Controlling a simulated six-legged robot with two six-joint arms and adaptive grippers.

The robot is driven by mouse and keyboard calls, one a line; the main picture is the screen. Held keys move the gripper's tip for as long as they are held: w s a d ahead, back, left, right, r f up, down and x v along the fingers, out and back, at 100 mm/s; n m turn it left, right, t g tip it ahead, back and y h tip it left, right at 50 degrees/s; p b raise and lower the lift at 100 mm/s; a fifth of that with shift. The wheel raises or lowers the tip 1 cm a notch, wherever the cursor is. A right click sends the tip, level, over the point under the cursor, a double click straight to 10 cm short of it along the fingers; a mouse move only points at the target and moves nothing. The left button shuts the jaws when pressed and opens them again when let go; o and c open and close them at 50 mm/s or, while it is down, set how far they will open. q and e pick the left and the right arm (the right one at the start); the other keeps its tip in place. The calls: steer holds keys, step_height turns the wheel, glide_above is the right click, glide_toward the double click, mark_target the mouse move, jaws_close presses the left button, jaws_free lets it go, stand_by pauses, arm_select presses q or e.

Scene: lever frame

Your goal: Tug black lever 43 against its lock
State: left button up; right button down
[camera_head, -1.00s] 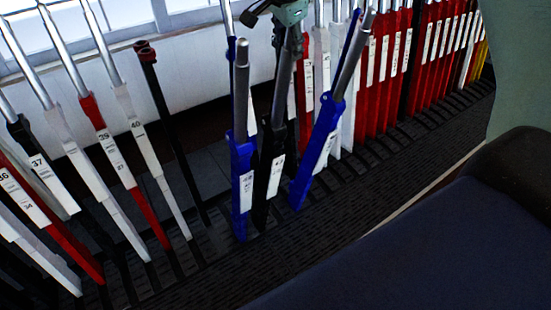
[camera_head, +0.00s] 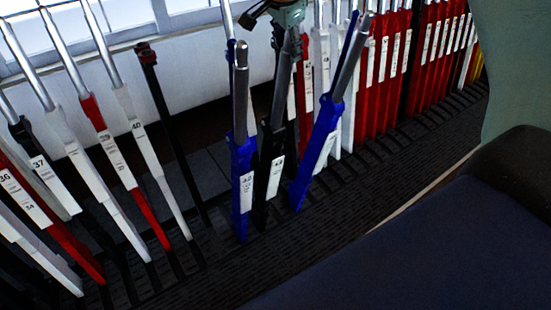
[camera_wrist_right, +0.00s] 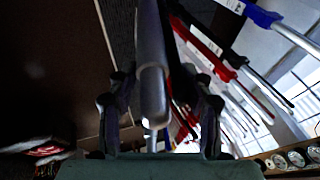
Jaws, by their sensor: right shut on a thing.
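The black lever (camera_head: 268,165) stands between two blue levers, tilted slightly right at its top. It has a white label whose number I cannot read clearly, and a bare metal handle. My right gripper (camera_head: 289,42) is at the top of this handle, near the top edge of the head view. In the right wrist view the metal handle (camera_wrist_right: 152,92) runs between the two dark fingers of my right gripper (camera_wrist_right: 160,105), which is shut on it. The lever's lower part is hidden in the wrist view. My left gripper is not in view.
A blue lever (camera_head: 242,175) stands close on the left, and another blue lever (camera_head: 320,140) leans right. Red and white levers stand in rows on both sides. A dark ribbed floor plate (camera_head: 330,210) lies in front. A window (camera_head: 130,18) is behind.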

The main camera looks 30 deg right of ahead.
steer(key=shift+w+r+t, duration=0.3)
steer(key=shift+w+r, duration=0.25)
steer(key=shift+r, duration=0.1)
steer(key=shift+s+f+b, duration=0.15)
steer(key=shift+f+b, duration=0.05)
steer(key=shift+b, duration=0.2)
steer(key=c, duration=0.9)
jaws_free()
steer(key=shift+w, duration=0.2)
steer(key=shift+o, duration=1.4)
steer(key=shift+w+f, duration=0.2)
steer(key=shift+w, duration=0.05)
steer(key=shift+o, duration=0.5)
steer(key=shift+s, duration=0.4)
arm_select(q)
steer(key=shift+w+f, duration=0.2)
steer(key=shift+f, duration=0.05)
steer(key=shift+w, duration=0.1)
arm_select(e)
steer(key=shift+w+f, duration=0.15)
steer(key=shift+f, duration=0.05)
